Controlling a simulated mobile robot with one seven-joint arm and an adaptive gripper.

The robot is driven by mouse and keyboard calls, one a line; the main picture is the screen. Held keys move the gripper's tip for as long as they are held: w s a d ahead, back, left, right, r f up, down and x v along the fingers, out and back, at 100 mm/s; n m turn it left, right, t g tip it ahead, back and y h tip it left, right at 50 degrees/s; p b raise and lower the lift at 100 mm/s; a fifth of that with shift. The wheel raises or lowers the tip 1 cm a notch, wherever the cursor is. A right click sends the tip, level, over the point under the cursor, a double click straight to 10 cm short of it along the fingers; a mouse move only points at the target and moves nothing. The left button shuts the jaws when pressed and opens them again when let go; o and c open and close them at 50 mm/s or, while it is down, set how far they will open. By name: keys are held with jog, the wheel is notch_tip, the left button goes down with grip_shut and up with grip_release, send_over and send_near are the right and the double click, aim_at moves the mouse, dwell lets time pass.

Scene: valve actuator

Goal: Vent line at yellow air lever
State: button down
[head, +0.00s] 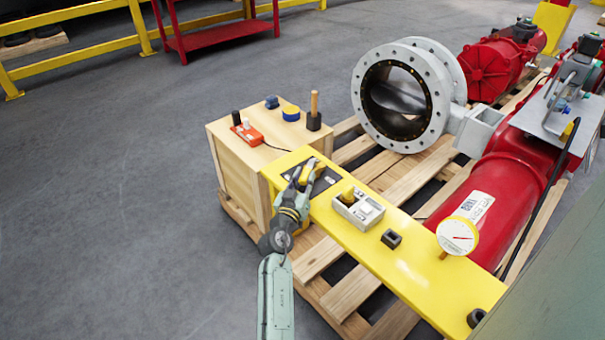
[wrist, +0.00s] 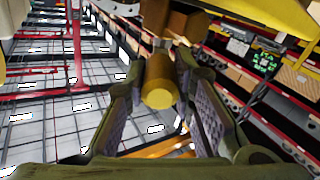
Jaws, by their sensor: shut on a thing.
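The yellow air lever (wrist: 160,82) shows in the wrist view as a rounded yellow bar between my two fingers, with a brass-coloured body (wrist: 187,22) above it. My gripper (wrist: 163,112) is shut on the lever, one ridged finger on each side. In the head view my gripper (head: 309,173) is at the left end of the yellow beam (head: 412,262), over a dark plate (head: 326,180). There the fingers hide most of the lever, and its exact angle is hard to tell.
A wooden box (head: 233,178) beside the beam carries a red device (head: 247,133), tape rolls and a wooden-handled tool (head: 314,112). A grey control box (head: 358,208), black block (head: 391,239) and gauge (head: 457,236) sit along the beam. The flanged valve (head: 442,125) and red actuator (head: 510,190) stand behind.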

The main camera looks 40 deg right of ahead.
jog(key=shift+s+d+r+n+t+y+p, duration=0.1)
jog(key=shift+s+n+t+y+p, duration=0.1)
jog(key=shift+n+t+y+p, duration=0.25)
jog(key=c, duration=1.4)
grip_release()
jog(key=shift+o, duration=0.2)
jog(key=v, duration=1.2)
jog(key=shift+c, duration=0.3)
